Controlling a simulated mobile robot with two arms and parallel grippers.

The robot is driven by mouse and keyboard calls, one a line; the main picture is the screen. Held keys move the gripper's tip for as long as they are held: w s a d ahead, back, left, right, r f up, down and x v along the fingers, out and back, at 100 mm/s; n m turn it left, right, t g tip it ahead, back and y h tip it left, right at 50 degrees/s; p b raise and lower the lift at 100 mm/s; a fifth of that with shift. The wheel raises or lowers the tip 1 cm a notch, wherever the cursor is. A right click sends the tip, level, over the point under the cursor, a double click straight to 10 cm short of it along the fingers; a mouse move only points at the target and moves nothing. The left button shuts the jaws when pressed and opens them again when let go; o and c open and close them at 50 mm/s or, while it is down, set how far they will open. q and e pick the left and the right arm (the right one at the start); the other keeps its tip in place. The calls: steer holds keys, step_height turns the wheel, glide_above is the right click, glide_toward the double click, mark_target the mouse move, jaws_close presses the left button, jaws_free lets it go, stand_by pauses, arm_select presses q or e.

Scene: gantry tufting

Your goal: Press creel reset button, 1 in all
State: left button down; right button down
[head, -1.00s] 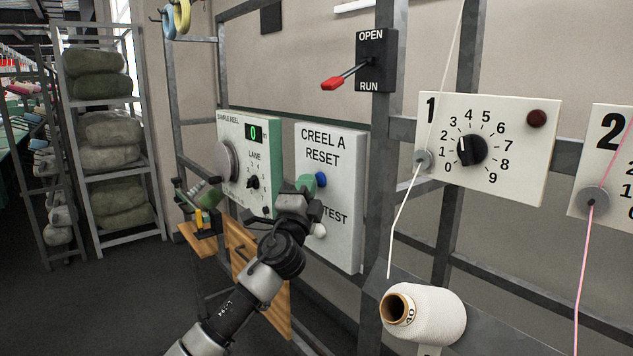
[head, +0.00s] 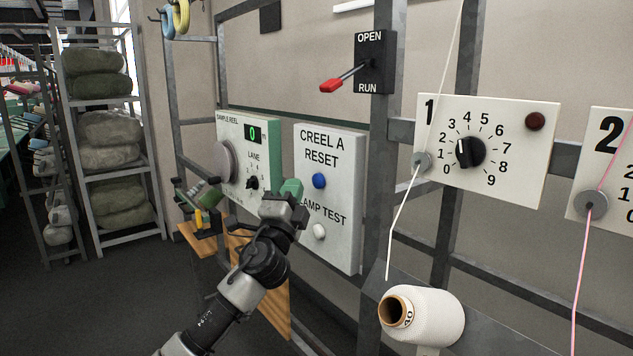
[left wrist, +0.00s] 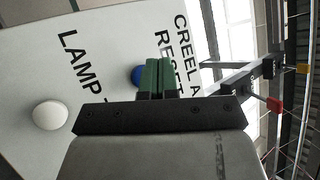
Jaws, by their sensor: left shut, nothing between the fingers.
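The creel reset panel (head: 341,150) is a pale board lettered CREEL A RESET, with LAMP TEST lower down. Its blue reset button (head: 319,181) is in full view in the head view. A white lamp test button (head: 319,231) sits below it. My left gripper (head: 291,187) is shut and empty, with green fingertips left of the blue button, apart from it in the head view. In the left wrist view the shut fingertips (left wrist: 157,66) partly cover the blue button (left wrist: 137,75); the white button (left wrist: 50,115) is clear of them. My right gripper is not in view.
The sample reel panel (head: 262,205) stands just left of the reset panel. A red-handled OPEN/RUN lever (head: 331,85) is above right. Dial panel 1 (head: 530,160) and a white yarn cone (head: 440,315) are to the right. Metal frame bars run behind them.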

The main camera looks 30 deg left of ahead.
arm_select(q)
steer(key=s, duration=0.1)
steer(key=s+a, duration=0.1)
steer(key=s, duration=0.1)
steer(key=shift+a, duration=0.1)
stand_by(0.8)
